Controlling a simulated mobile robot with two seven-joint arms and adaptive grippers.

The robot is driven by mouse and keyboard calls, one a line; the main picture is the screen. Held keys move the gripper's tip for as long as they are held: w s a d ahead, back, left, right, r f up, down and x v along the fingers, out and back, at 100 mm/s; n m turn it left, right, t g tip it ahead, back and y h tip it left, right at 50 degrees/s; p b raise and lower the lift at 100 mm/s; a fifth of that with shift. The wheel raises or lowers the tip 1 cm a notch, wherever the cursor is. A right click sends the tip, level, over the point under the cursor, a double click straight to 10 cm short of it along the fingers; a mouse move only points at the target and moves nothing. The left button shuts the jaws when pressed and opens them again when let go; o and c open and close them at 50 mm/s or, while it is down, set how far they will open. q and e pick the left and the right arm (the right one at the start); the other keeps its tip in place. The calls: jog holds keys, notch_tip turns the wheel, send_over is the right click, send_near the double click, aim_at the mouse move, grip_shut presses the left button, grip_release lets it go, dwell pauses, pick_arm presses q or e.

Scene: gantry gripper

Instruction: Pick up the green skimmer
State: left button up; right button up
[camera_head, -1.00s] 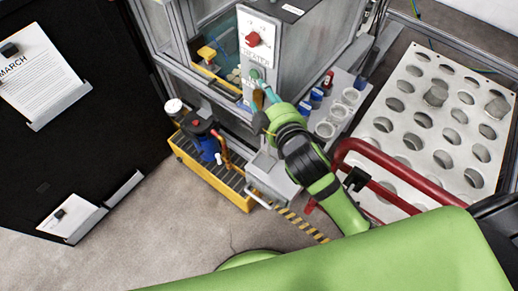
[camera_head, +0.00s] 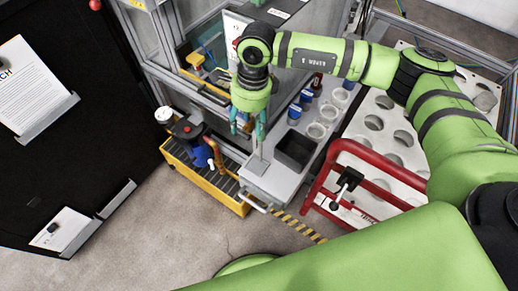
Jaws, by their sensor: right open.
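My right gripper (camera_head: 247,128) reaches down from the green arm and points at the grey bench beside the yellow tank. Its teal fingers are apart, and nothing shows held between them. I cannot clearly make out a green skimmer; the fingers and wrist cover part of this spot. A small pale grey upright piece (camera_head: 258,163) stands on the bench just below the fingers; I cannot tell whether it belongs to the skimmer. My left gripper is not in view.
A dark square bin (camera_head: 294,150) and several round cups sit on the bench right of the gripper. A red rail (camera_head: 372,157) and a white perforated rack stand farther right. A yellow tank (camera_head: 208,178) with a blue pump is lower left. Cabinet framing stands close behind.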

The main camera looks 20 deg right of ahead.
jog(key=d, duration=0.1)
jog(key=w+d+h, duration=0.1)
jog(key=d, duration=0.1)
jog(key=shift+w+d+r+h, duration=0.15)
jog(key=shift+d+r+h, duration=0.15)
jog(key=shift+f+p, duration=0.55)
jog(key=shift+f, duration=0.3)
jog(key=f, duration=0.1)
jog(key=f+p, duration=0.1)
jog(key=f, duration=0.1)
jog(key=f+p, duration=0.1)
jog(key=shift+w+d+f, duration=0.25)
jog(key=shift+f, duration=0.45)
jog(key=shift+c, duration=0.4)
grip_shut()
